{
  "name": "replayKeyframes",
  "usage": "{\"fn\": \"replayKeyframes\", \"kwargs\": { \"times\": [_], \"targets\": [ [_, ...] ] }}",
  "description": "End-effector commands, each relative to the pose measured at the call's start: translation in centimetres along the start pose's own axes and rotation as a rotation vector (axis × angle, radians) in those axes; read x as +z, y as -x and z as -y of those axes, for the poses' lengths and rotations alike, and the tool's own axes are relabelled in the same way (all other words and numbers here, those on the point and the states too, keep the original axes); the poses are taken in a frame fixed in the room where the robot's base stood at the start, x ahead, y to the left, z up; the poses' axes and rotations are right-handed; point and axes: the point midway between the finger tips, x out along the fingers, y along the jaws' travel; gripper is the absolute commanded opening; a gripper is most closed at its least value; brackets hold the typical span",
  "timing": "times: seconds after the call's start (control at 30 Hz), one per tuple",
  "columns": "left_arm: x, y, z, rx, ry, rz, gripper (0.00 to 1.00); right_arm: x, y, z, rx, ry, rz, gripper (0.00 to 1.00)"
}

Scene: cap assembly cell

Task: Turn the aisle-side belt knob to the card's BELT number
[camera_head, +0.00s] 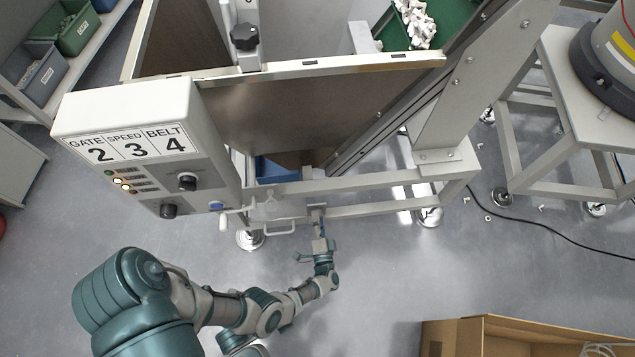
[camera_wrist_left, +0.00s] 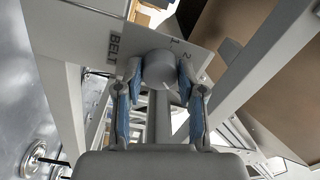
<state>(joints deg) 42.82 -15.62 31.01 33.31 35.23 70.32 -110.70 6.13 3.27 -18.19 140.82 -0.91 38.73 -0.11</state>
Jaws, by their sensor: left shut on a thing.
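The card (camera_head: 132,144) on the control box reads GATE 2, SPEED 3, BELT 4. My left gripper (camera_head: 319,222) is at the lower frame of the machine, below its hopper. In the left wrist view my left gripper (camera_wrist_left: 160,78) is shut on the belt knob (camera_wrist_left: 159,69), a grey round knob, with one blue-padded finger on each side. Behind the knob is a grey dial plate (camera_wrist_left: 195,52) marked BELT, with 1 and 2 visible; other numbers are hidden. I cannot tell where the knob points. My right gripper is not in view.
The control box (camera_head: 125,105) carries black knobs and lit lamps. White frame rails (camera_head: 370,182) and a metal foot (camera_head: 250,239) are close to my left arm. A cardboard box (camera_head: 460,340) is at the bottom right. Open floor (camera_head: 385,270) lies between.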

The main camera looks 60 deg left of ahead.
Motion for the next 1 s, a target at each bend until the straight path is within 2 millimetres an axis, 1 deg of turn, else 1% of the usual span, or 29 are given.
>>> {"fn": "replayKeyframes", "kwargs": {
  "times": [0.03,0.5,0.53,0.57,0.6,0.63,0.9,1.0],
  "targets": [
    [-0.6,0.45,-0.36,0.016,-0.005,-0.013,0.04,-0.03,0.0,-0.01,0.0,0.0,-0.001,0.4],
    [-0.67,0.51,-0.39,0.016,-0.018,-0.015,0.04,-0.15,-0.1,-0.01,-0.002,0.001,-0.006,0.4],
    [-0.67,0.51,-0.39,0.016,-0.018,-0.015,0.41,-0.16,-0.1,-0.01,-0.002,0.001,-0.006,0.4],
    [-0.67,0.5,-0.39,0.017,-0.018,-0.015,0.49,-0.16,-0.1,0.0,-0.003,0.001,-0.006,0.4],
    [-0.63,0.47,-0.37,0.016,-0.018,-0.014,0.59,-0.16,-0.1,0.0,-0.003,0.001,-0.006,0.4],
    [-0.57,0.45,-0.36,0.015,-0.019,-0.013,0.64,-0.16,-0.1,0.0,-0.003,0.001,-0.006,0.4],
    [-0.27,0.24,-0.17,0.008,-0.018,-0.007,0.64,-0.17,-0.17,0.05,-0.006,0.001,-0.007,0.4],
    [-0.23,0.69,-0.19,0.008,-0.019,-0.006,0.64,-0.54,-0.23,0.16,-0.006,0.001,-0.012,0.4]
  ]
}}
